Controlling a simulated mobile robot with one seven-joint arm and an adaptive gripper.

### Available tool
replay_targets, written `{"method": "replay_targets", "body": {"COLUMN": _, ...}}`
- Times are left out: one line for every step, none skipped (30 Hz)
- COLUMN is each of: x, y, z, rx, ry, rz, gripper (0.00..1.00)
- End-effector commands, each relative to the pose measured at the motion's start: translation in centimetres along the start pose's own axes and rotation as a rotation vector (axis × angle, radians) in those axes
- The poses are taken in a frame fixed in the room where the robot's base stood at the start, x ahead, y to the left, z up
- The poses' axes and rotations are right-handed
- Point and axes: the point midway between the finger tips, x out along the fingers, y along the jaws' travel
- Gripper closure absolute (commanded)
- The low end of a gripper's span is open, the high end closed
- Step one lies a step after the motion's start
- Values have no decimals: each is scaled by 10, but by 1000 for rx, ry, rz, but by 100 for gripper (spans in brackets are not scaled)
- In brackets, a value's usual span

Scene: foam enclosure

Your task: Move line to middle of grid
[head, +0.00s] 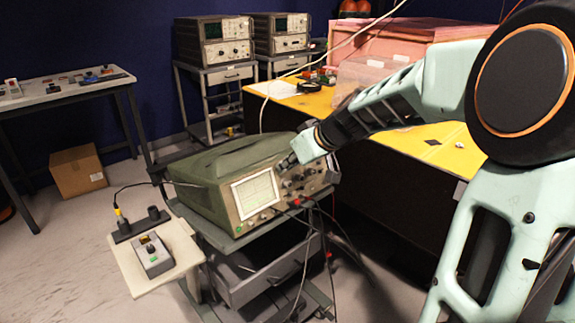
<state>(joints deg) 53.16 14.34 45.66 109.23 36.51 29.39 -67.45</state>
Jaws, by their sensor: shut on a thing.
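A green oscilloscope (215,165) stands on a cart with its front panel facing me. Its lit, pale screen (257,194) shows a grid. The line on it is too faint and small to place surely. My gripper (287,165) is at the top of the front panel, just right of the screen. It is shut on a small knob there, which the fingers mostly hide. Other knobs (293,203) show lower on the panel, beside and below the gripper.
Cables hang from the panel's lower part past the cart's open drawer (265,275). A side shelf (130,270) holds a small grey box (152,256) with buttons. A yellow-topped table (425,147) stands behind my arm. A cardboard box (78,171) sits on the floor at left.

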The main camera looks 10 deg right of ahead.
Motion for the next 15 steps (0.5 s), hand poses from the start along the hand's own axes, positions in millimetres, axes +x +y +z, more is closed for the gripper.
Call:
{"method": "replay_targets", "body": {"x": 0, "y": 0, "z": 0, "rx": 5, "ry": -1, "rz": -4, "gripper": 100}}
{"method": "replay_targets", "body": {"x": 0, "y": 0, "z": 0, "rx": 10, "ry": -1, "rz": -6, "gripper": 100}}
{"method": "replay_targets", "body": {"x": 0, "y": 0, "z": 0, "rx": 18, "ry": -1, "rz": -10, "gripper": 100}}
{"method": "replay_targets", "body": {"x": 0, "y": 0, "z": 0, "rx": 26, "ry": -1, "rz": -14, "gripper": 100}}
{"method": "replay_targets", "body": {"x": 0, "y": 1, "z": 0, "rx": 36, "ry": -1, "rz": -19, "gripper": 100}}
{"method": "replay_targets", "body": {"x": 0, "y": 1, "z": -1, "rx": 51, "ry": -1, "rz": -27, "gripper": 100}}
{"method": "replay_targets", "body": {"x": 0, "y": 1, "z": -1, "rx": 64, "ry": -1, "rz": -34, "gripper": 100}}
{"method": "replay_targets", "body": {"x": 0, "y": 2, "z": -1, "rx": 79, "ry": -2, "rz": -41, "gripper": 100}}
{"method": "replay_targets", "body": {"x": 0, "y": 2, "z": 0, "rx": 102, "ry": -3, "rz": -53, "gripper": 100}}
{"method": "replay_targets", "body": {"x": 0, "y": 2, "z": 0, "rx": 119, "ry": -4, "rz": -63, "gripper": 100}}
{"method": "replay_targets", "body": {"x": 0, "y": 2, "z": -1, "rx": 139, "ry": -4, "rz": -73, "gripper": 100}}
{"method": "replay_targets", "body": {"x": 0, "y": 3, "z": -1, "rx": 168, "ry": -5, "rz": -88, "gripper": 100}}
{"method": "replay_targets", "body": {"x": 0, "y": 3, "z": 0, "rx": 190, "ry": -5, "rz": -98, "gripper": 100}}
{"method": "replay_targets", "body": {"x": 0, "y": 3, "z": 0, "rx": 214, "ry": -7, "rz": -111, "gripper": 100}}
{"method": "replay_targets", "body": {"x": 0, "y": 4, "z": 0, "rx": 245, "ry": -7, "rz": -127, "gripper": 100}}
